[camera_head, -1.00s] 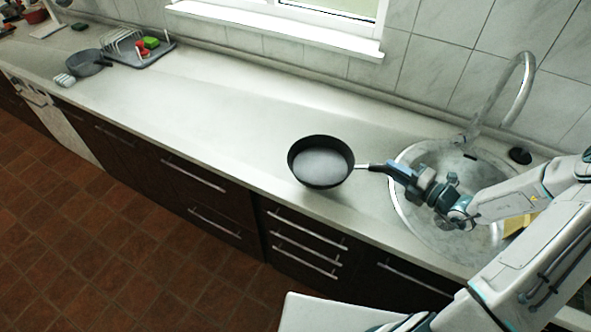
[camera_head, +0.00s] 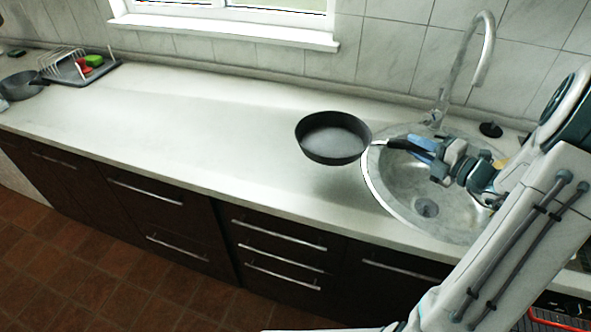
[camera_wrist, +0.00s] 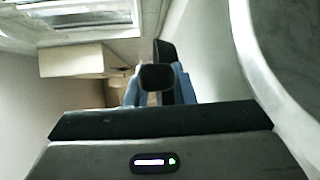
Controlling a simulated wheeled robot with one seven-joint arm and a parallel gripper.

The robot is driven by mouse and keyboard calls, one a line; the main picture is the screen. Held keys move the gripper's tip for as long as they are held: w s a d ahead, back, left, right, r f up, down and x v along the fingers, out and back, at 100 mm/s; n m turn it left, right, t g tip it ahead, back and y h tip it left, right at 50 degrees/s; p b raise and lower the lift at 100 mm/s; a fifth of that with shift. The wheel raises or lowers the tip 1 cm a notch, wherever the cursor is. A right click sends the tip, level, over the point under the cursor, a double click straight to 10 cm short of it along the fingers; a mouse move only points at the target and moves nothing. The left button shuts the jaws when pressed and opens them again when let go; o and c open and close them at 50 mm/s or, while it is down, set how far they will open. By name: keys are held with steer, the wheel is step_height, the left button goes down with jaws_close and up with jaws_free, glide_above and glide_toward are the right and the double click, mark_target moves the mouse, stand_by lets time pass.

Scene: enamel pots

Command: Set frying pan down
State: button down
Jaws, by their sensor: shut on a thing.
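The dark frying pan (camera_head: 333,138) is upright and roughly level over the pale countertop, left of the sink. A shadow lies on the counter below it, so it looks slightly raised, but the gap is hard to judge. My gripper (camera_head: 405,144) is shut on the pan's handle at the sink's left rim. In the wrist view my gripper (camera_wrist: 157,88) shows its blue fingers around the dark handle end; the pan's body is not clear there.
The countertop (camera_head: 200,115) is bare left of the pan. The round sink (camera_head: 378,188) with its tall faucet (camera_head: 487,45) lies to the right. A dish rack (camera_head: 62,66) and a grey pot (camera_head: 22,86) stand far left. A tiled wall and window are behind.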

mark_target(364, 141)
steer(key=shift+s+d+r, duration=0.1)
steer(key=w+a+f, duration=0.2)
steer(key=a, duration=0.1)
steer(key=w+a+f, duration=0.2)
steer(key=a, duration=0.1)
steer(key=w+a+f, duration=0.2)
steer(key=a, duration=0.1)
steer(key=shift+a+f, duration=0.3)
steer(key=shift+a, duration=0.05)
steer(key=shift+f, duration=2.2)
steer(key=c, duration=1.2)
jaws_free()
steer(key=shift+s, duration=0.1)
steer(key=shift+c, duration=0.2)
